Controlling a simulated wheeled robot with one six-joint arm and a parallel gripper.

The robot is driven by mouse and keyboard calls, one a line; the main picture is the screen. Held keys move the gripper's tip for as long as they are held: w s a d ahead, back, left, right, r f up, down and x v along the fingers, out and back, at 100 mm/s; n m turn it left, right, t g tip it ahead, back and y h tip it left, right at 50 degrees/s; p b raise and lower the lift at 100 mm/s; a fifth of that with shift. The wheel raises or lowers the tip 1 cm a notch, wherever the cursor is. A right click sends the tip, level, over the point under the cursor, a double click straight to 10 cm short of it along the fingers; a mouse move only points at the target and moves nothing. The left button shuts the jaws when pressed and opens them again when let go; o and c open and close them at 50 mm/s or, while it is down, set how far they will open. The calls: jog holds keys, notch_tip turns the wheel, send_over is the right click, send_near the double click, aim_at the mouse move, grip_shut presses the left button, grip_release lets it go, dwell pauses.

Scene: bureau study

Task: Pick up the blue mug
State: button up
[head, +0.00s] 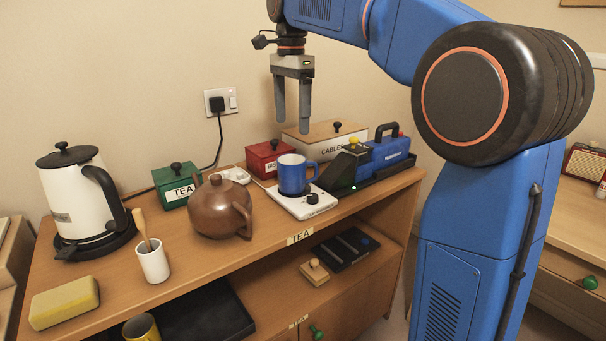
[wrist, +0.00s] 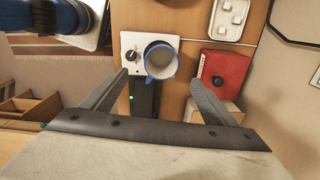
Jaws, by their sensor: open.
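The blue mug (head: 292,175) stands upright on a small white plate with a black knob (head: 303,204) on top of the wooden cabinet. Its handle points right in the head view. In the wrist view I look down into the mug (wrist: 160,60), which shows a pale inside and a blue rim. My gripper (head: 292,128) is open and empty, pointing down above the mug and apart from it. In the wrist view its two fingers (wrist: 160,86) are spread wide, with the mug beyond their tips.
A brown teapot (head: 217,207) stands left of the mug. A red box (head: 268,158) and a cable box (head: 322,143) are behind it. A dark device (head: 346,170) and a blue case (head: 388,152) are close on the right. The kettle (head: 78,198) stands far left.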

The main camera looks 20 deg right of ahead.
aim_at(294, 174)
jog(key=f, duration=1.7)
jog(key=shift+w+d+f, duration=0.1)
jog(key=shift+w+d, duration=0.1)
jog(key=shift+w, duration=0.1)
jog(key=c, duration=1.4)
jog(key=shift+o, duration=0.2)
